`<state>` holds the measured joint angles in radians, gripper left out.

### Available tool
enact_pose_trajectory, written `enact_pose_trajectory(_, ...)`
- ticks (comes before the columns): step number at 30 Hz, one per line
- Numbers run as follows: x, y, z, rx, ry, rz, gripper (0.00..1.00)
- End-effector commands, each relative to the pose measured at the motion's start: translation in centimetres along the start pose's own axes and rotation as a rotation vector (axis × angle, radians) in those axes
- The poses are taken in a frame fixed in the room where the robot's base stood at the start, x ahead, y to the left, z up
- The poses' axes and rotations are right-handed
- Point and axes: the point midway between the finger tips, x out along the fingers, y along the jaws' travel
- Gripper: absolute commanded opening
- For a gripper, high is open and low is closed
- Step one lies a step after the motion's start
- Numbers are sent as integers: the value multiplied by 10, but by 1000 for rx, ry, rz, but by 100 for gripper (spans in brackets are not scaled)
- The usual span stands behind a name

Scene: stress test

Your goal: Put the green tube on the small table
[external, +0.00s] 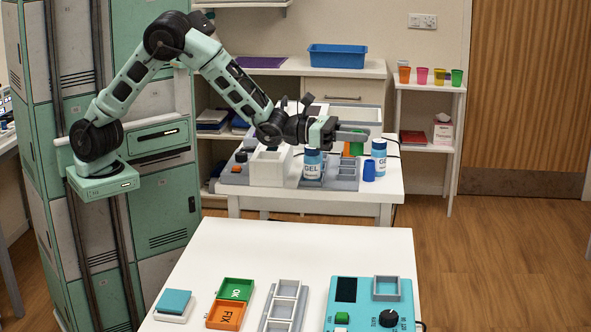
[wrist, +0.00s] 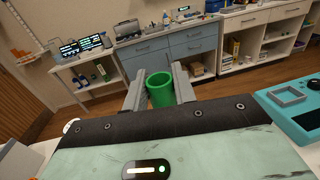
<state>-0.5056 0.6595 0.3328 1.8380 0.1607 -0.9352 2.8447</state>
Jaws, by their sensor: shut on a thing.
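The green tube (wrist: 161,90) is a hollow cylinder with an open top, held between the two grey fingers of my gripper (wrist: 160,88) in the wrist view. My gripper (external: 352,136) is shut on it. In the external view my arm reaches out to the right, and part of the green tube (external: 356,148) shows just below the fingers. The tube is above or in front of the rear white table (external: 388,187); its exact height is unclear. A nearer white table (external: 230,252) stands in the foreground. I cannot tell which one is the small table.
Blue-labelled GEL bottles (external: 312,165), a white box (external: 270,166) and a blue cup (external: 369,172) crowd the rear table. The near table holds a teal device (external: 345,317), green and orange trays (external: 226,314) and a grey rack (external: 284,305). Its back half is clear. Coloured cups (external: 421,75) stand on a side shelf.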

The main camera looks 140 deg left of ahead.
Motion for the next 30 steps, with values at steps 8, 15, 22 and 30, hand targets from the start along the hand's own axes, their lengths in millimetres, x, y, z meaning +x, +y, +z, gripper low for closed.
enact_pose_trajectory(8, -4, 97, 76, 1, -4, 58, 2)
enact_pose_trajectory(15, -23, 141, 98, -1, 3, 83, 2)
enact_pose_trajectory(22, -81, 180, 65, -2, 2, 194, 2)
enact_pose_trajectory(30, -188, 235, 6, -4, 3, 379, 2)
